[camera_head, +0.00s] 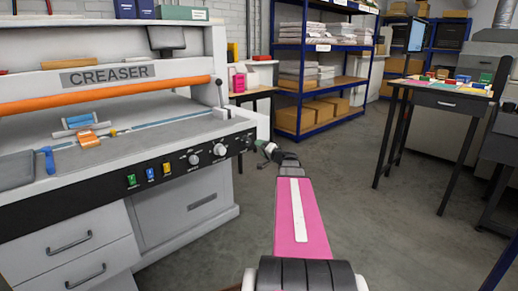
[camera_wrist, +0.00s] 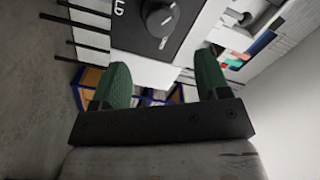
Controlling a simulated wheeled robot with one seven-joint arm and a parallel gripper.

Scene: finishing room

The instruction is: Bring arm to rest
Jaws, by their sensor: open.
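My gripper is open in the wrist view (camera_wrist: 160,90), with two green finger pads set wide apart and nothing between them. In the head view my pink arm (camera_head: 302,215) reaches forward from the bottom centre, and its far end lies close to the right end of the creaser (camera_head: 110,75). The gripper's fingers are too small to make out clearly there. In the wrist view a black panel with a round knob (camera_wrist: 158,18) shows beyond the fingers. I cannot tell whether the gripper touches the machine.
The creaser's front has several knobs and buttons (camera_head: 151,172). On its bed lie an orange and blue item (camera_head: 89,139) and a grey tray (camera_head: 14,170). Blue shelving (camera_head: 300,90) stands behind, and a black-legged table (camera_head: 440,98) stands right. The floor (camera_head: 395,235) to the right is clear.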

